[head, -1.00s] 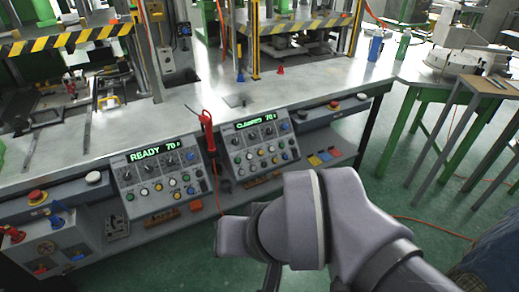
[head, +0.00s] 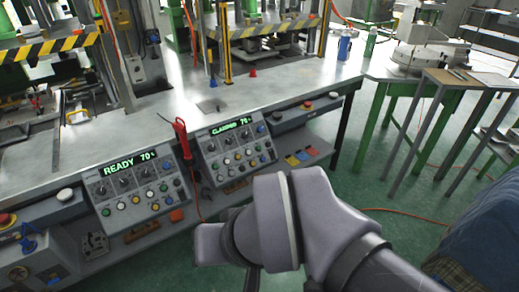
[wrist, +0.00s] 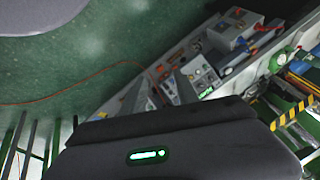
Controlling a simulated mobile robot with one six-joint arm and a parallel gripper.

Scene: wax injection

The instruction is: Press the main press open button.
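The left control panel (head: 140,184) has a green READY 70 display and rows of knobs and coloured buttons. The right control panel (head: 236,150) reads CLAMPED 70 and has a similar layout. Button labels are too small to read, so I cannot tell which button is the main press open one. In the head view my arm reaches in from the lower right, below the panels, and hides its fingertips.
A red tool (head: 181,139) stands upright between the panels. The metal workbench (head: 185,98) carries presses with yellow-black striped bars (head: 50,47). An orange cable (head: 430,216) lies on the green floor. A green-legged table (head: 385,77) stands at the right.

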